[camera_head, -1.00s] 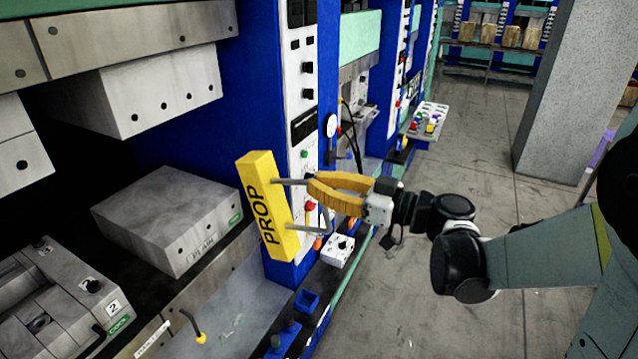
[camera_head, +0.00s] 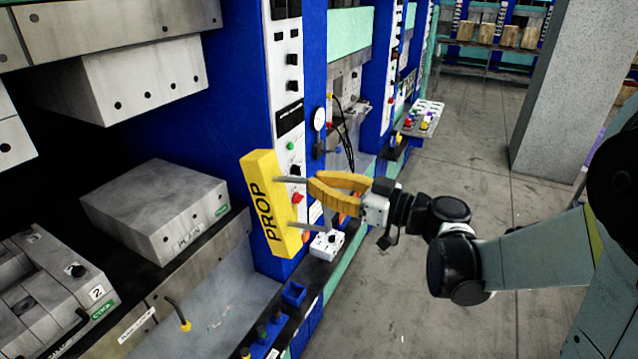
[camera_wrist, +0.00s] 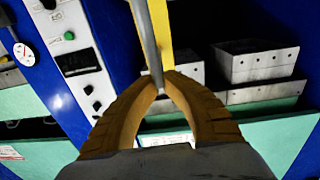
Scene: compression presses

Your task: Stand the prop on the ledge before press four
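The prop (camera_head: 268,205) is a yellow upright block lettered PROP, slightly tilted in the head view, with a grey handle on its right side. My gripper (camera_head: 316,190) has its tan fingers closed on that handle. In the wrist view, the fingertips (camera_wrist: 163,84) meet around the grey handle bar (camera_wrist: 147,40), with a yellow strip of the prop (camera_wrist: 160,25) behind it. The prop appears held in the air before the blue press frame. A dark ledge (camera_head: 318,272) runs along the press fronts. I cannot tell which press is number four; the prop's lower end overlaps the frame and ledge area.
A grey block marked PLAIN (camera_head: 155,212) and a mould labelled 2 (camera_head: 45,290) lie at left. A concrete pillar (camera_head: 575,90) stands right; the floor aisle (camera_head: 465,150) is clear.

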